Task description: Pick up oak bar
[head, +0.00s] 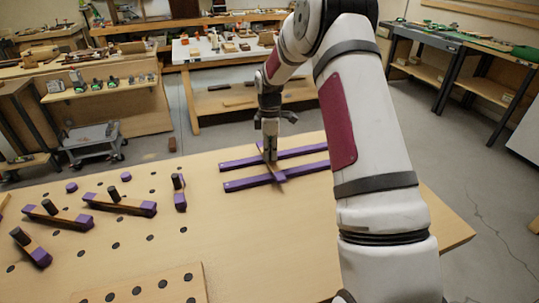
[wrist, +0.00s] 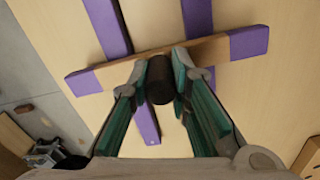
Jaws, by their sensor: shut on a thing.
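The oak bar (wrist: 218,49) is a light wooden bar with purple ends and a dark round knob (wrist: 159,82) at its middle. In the wrist view it runs across the picture, rising to the right. In the head view its near purple end (head: 279,176) shows, and my gripper hides much of the rest. My gripper (head: 270,155) points down over it. In the wrist view its fingers (wrist: 160,70) are shut on either side of the knob. The bar lies across two purple rails (head: 247,184) (head: 240,163); I cannot tell whether it touches them.
Several other purple-ended bars with dark knobs (head: 118,203) (head: 58,216) lie to the left on the pale, holed bench top (head: 220,240). A holed wooden board (head: 150,288) is at the front. Side benches and a cart (head: 92,143) stand beyond. The bench front middle is clear.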

